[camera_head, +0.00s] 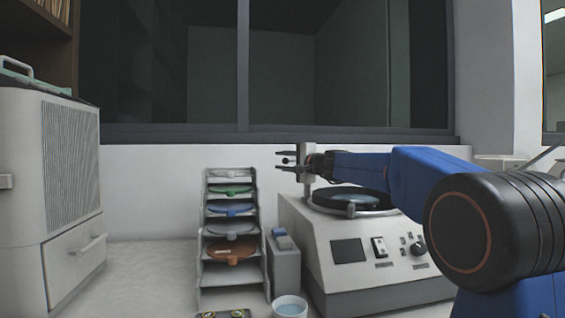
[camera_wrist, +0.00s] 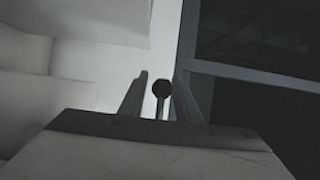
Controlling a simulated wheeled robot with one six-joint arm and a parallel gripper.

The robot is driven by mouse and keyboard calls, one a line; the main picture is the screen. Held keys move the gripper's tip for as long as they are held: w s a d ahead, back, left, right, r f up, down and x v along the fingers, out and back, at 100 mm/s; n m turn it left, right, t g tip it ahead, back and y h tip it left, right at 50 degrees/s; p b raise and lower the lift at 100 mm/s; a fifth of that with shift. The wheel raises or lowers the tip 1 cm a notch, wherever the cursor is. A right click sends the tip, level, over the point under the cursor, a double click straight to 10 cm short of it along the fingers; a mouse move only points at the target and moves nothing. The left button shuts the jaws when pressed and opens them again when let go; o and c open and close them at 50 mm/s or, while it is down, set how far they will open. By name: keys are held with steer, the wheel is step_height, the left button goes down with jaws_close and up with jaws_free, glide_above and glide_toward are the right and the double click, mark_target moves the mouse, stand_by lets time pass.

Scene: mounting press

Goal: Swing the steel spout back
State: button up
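The polishing machine (camera_head: 375,275) stands right of centre in the head view, with a dark round disc (camera_head: 350,200) on top. My gripper (camera_head: 284,159) is above the machine's back left corner, its fingers pointing left. A short grey upright (camera_head: 307,187) shows just below it, perhaps part of the steel spout; the rest is hidden by my gripper. In the wrist view a dark round knob on a thin stem (camera_wrist: 161,88), likely the spout's, appears between my two open fingers (camera_wrist: 160,95). A gap shows on each side; contact is not visible.
A rack of coloured discs (camera_head: 232,235) and a grey bin (camera_head: 284,262) stand left of the machine. A cup of blue liquid (camera_head: 290,306) is in front. A white cabinet (camera_head: 50,190) is far left. A dark window (camera_head: 280,70) is behind.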

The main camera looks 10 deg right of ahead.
steer(key=shift+c, duration=0.2)
jaws_close()
